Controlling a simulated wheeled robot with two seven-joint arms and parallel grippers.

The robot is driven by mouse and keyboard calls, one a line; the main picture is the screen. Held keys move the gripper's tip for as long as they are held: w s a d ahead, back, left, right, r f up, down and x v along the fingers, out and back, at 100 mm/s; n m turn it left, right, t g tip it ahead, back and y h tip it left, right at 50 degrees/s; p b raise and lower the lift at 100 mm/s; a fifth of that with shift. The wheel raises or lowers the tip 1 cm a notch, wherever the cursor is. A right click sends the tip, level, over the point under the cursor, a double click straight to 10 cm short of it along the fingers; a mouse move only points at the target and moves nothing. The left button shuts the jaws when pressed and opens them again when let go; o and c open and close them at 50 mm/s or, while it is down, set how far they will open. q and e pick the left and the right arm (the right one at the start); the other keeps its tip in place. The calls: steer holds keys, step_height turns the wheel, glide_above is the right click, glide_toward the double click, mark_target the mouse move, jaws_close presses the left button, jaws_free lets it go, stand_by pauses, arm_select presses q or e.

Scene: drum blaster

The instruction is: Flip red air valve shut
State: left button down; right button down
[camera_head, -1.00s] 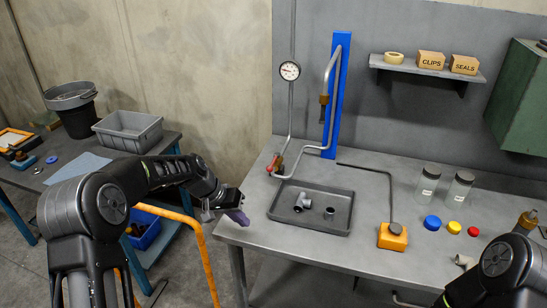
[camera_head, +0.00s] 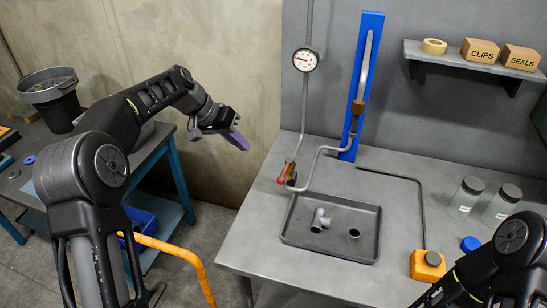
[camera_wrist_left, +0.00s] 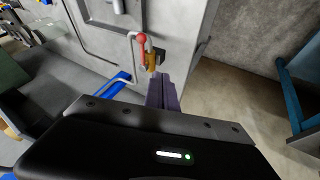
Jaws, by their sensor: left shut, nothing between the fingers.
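The red air valve handle (camera_head: 282,179) sits low on the pipework at the left end of the grey bench, beside a small brass part. In the left wrist view the red handle (camera_wrist_left: 142,38) shows just beyond the fingertips, near the top middle. My left gripper (camera_head: 238,141) has purple fingers, shut and empty. It is raised to the left of the valve and higher in the picture, clear of it. The shut fingers (camera_wrist_left: 162,90) also show in the left wrist view. Part of my right arm shows at the lower right; its gripper is out of view.
A bent grey pipe rises from the valve along a blue upright (camera_head: 362,90). A pressure gauge (camera_head: 305,60) hangs on a vertical pipe above the valve. A dark tray (camera_head: 300,240) with pipe fittings lies in front. An orange can (camera_head: 427,268) stands to the right.

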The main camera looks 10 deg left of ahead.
arm_select(q)
steer(key=p, duration=0.2)
glide_toward(285, 170)
step_height(285, 170, down, 4)
steer(key=w+a, duration=0.2)
steer(key=a, duration=0.1)
steer(key=d, duration=0.1)
steer(key=d+f+p, duration=0.1)
steer(key=d, duration=0.1)
steer(key=d+f, duration=0.1)
steer(key=shift+s+d+p, duration=0.1)
steer(key=shift+d+p, duration=0.15)
steer(key=shift+p, duration=0.15)
